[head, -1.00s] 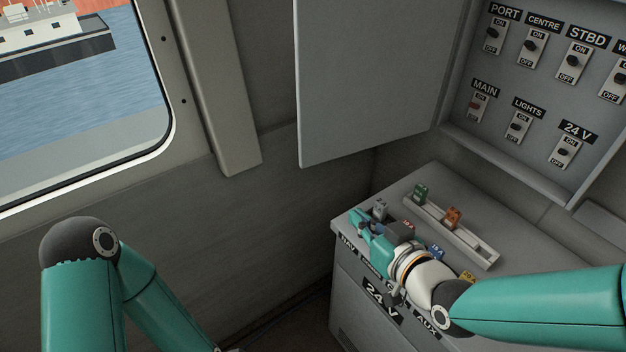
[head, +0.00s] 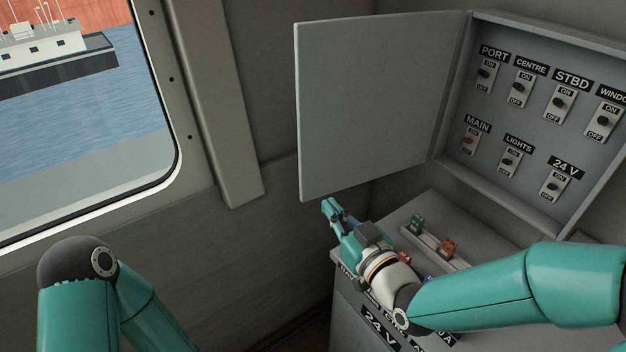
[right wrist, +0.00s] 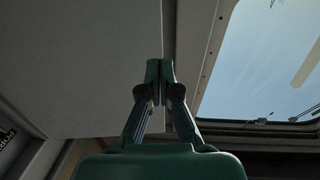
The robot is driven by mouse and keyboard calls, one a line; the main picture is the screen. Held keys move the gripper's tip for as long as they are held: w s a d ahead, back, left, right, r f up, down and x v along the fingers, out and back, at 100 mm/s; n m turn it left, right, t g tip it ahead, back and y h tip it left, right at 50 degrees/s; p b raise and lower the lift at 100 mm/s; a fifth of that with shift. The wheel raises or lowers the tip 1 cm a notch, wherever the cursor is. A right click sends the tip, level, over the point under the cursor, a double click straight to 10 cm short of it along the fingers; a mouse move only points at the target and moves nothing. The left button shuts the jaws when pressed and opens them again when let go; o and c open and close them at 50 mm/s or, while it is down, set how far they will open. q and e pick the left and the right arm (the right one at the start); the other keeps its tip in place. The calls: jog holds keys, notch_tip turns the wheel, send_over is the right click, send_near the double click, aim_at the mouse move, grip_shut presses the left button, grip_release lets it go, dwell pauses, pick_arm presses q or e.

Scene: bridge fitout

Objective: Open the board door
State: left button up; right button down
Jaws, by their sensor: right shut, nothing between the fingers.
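The board door (head: 375,100) is a flat grey panel. It stands swung open to the left of the switch board (head: 540,110), and the board's switches are in plain view. My right gripper (head: 329,204) is shut and empty, just below the door's lower left corner in the head view. In the right wrist view the shut fingertips (right wrist: 160,65) point up beside the free edge of the door (right wrist: 90,70). I cannot tell whether they touch it. My left gripper is out of view; only part of my left arm shows.
Below the board stands a grey 24 V cabinet (head: 350,310) with a rack (head: 470,262) holding a green fuse (head: 417,224) and an orange fuse (head: 448,247). A window (head: 80,120) is in the left wall. Open room lies between the wall post (head: 215,100) and the door.

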aim_at(303, 176)
jog(key=p+x, duration=0.2)
jog(key=x, duration=0.4)
jog(key=shift+w, duration=0.15)
